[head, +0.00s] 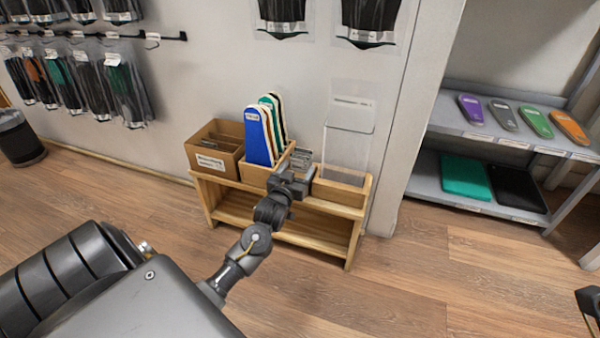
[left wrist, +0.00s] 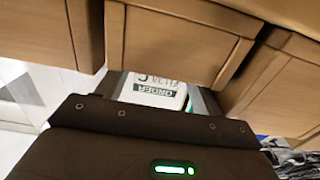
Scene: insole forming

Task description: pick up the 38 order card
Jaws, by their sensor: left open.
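A white card printed with "ORDER" (left wrist: 158,90) shows upside down in the left wrist view, in front of a wooden box. I cannot read a 38 on it. My left gripper (head: 291,181) is open at the front of the wooden shelf in the head view. In the left wrist view the card lies just beyond the dark gripper body, which hides its near part. I cannot tell whether the fingers touch it. In the head view the gripper covers this spot. My right gripper (head: 590,302) shows only partly at the right edge.
The low wooden shelf (head: 335,210) carries a cardboard box (head: 215,147) and a bin with blue and green insoles (head: 260,137). A clear sign holder (head: 347,140) stands at its right. A grey rack (head: 425,170) with colored insoles is further right. The floor in front is clear.

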